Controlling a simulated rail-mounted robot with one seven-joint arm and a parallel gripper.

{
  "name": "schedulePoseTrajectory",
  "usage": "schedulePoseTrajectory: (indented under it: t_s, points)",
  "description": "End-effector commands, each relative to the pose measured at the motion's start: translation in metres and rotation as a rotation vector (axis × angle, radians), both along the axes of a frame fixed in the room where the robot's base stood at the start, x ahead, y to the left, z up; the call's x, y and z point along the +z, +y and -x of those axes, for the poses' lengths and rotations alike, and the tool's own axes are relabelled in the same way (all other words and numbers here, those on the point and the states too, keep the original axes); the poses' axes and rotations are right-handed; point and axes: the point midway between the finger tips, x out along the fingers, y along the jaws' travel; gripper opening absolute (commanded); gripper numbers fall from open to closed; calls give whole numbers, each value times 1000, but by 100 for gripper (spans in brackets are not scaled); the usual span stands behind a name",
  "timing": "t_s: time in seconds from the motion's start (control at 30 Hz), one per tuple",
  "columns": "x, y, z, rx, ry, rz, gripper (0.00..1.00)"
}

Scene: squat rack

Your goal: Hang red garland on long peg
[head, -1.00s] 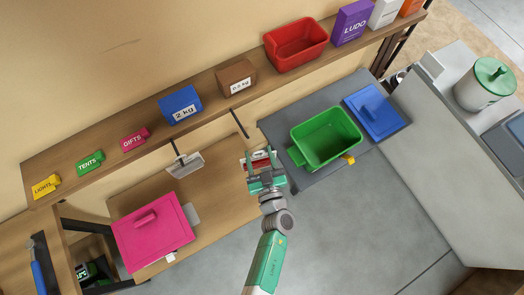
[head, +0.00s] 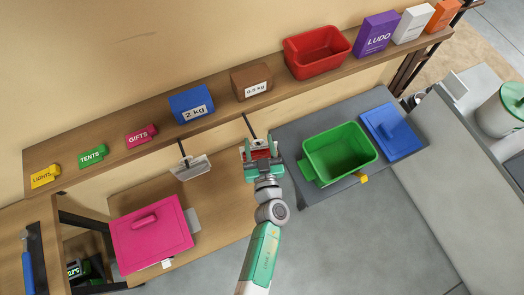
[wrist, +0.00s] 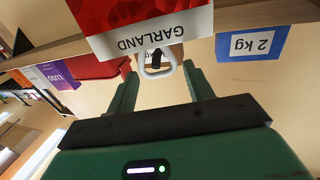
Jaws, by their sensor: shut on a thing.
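My gripper (head: 260,150) is shut on the red garland pack (head: 260,154), near the front of the wall shelf. In the wrist view the red pack (wrist: 140,14) has a white label reading GARLAND and a pale hanging loop (wrist: 156,70) between my fingers. A dark peg (head: 248,124) sticks out below the shelf just beyond the pack. Whether the loop is around the peg cannot be told. Another dark peg (head: 181,147) to the left carries a grey-white pack (head: 191,168). Which peg is longer is unclear.
The shelf (head: 222,122) holds a blue 2 kg box (head: 191,103), a brown 0.5 kg box (head: 251,82), a red bin (head: 316,52) and small coloured tags. Below are a pink lidded box (head: 151,234), a green bin (head: 340,153) and a blue lid (head: 391,130).

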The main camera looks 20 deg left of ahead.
Motion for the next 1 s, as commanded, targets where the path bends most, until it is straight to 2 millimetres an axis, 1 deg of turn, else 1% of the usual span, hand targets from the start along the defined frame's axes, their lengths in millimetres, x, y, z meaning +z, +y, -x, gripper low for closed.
schedulePoseTrajectory:
  t_s: [0.03, 0.5, 0.73, 1.0]
  points:
    - [-2, 3, -2, 1, -1, 0, 32]
    - [-5, 26, -25, 1, -1, -1, 32]
    - [-9, 31, -30, 1, 0, 0, 32]
    - [-10, 32, -30, 0, 0, 0, 32]
